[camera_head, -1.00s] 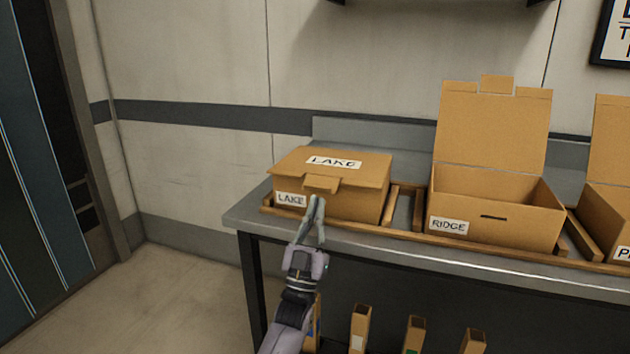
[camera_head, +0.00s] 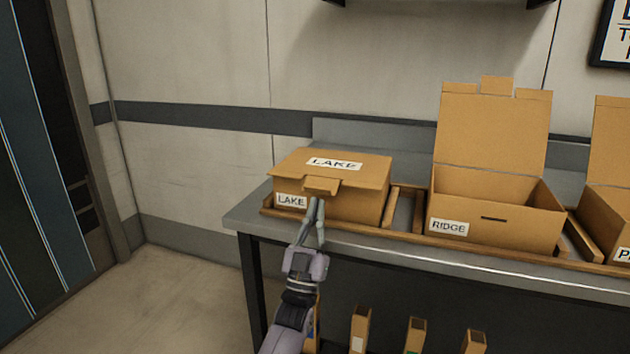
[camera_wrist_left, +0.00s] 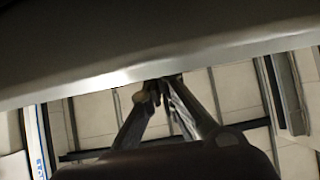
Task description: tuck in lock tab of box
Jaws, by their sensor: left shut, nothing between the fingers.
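The LAKE box (camera_head: 352,207) sits on the bench with its lid down over the top. Its lock tab (camera_head: 321,185) sticks out from the lid's front edge, outside the front wall. My left gripper (camera_head: 317,201) is shut and empty, with its fingertips just below the tab in front of the box. I cannot tell whether the tips touch the tab. In the left wrist view the left gripper's fingers (camera_wrist_left: 160,88) come together near a grey edge. The slot behind the tab is hidden. My right gripper is not in view.
The open RIDGE box (camera_head: 505,228) stands to the right with its lid upright, and another open box (camera_head: 610,215) is at the right edge. Wooden rails (camera_head: 392,208) separate the boxes. The grey bench edge (camera_head: 400,247) lies below the boxes. Several narrow cartons (camera_head: 360,330) stand beneath.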

